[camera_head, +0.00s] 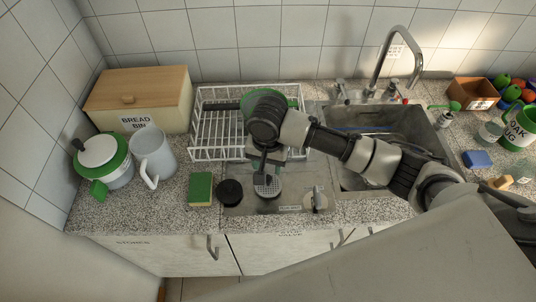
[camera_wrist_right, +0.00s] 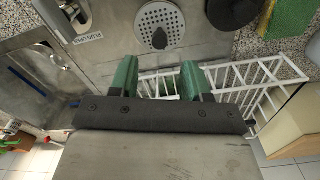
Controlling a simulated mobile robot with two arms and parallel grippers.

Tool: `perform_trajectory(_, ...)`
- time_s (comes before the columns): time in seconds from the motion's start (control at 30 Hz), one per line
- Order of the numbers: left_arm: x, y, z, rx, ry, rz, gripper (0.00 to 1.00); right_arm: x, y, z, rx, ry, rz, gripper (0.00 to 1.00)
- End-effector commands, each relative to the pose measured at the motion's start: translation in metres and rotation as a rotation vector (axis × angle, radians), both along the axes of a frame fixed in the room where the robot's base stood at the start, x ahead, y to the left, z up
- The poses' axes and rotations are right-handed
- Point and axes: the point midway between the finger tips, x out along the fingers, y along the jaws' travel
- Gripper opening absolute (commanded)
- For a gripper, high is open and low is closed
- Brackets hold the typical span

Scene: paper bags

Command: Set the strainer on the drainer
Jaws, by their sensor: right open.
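A round perforated metal disc with a dark knob, which looks like the strainer (camera_head: 268,191), lies on the steel surface left of the sink. It also shows at the top of the right wrist view (camera_wrist_right: 178,20). The white wire dish rack, which looks like the drainer (camera_head: 203,150), stands behind it against the tiled wall; part of it shows in the right wrist view (camera_wrist_right: 272,72). My right gripper (camera_head: 265,163) has green fingers and points down just behind the disc, in front of the rack. In the wrist view its fingers (camera_wrist_right: 160,75) are apart with nothing between them. My left gripper is out of view.
A black round piece (camera_head: 230,192) and a green sponge (camera_head: 201,188) lie left of the disc. A white jug (camera_head: 152,158), a green-and-white pot (camera_head: 112,165) and the bread bin (camera_head: 139,95) stand farther left. The sink (camera_head: 349,180) and tap (camera_head: 383,60) are right.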

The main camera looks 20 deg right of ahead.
Motion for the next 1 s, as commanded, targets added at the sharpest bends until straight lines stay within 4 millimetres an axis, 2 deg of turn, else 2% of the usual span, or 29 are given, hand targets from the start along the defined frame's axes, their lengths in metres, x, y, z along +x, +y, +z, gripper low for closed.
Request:
perform_trajectory(0.1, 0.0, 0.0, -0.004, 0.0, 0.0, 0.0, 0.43, 0.0, 0.0, 0.021, 0.001, -0.003, 0.0, 0.47)
perform_trajectory(0.3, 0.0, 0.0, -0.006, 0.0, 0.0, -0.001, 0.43, 0.0, 0.0, 0.041, 0.001, -0.001, 0.0, 0.47)
perform_trajectory(1.0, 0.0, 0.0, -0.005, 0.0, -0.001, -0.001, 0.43, 0.0, 0.0, 0.043, 0.0, 0.0, 0.0, 0.47)
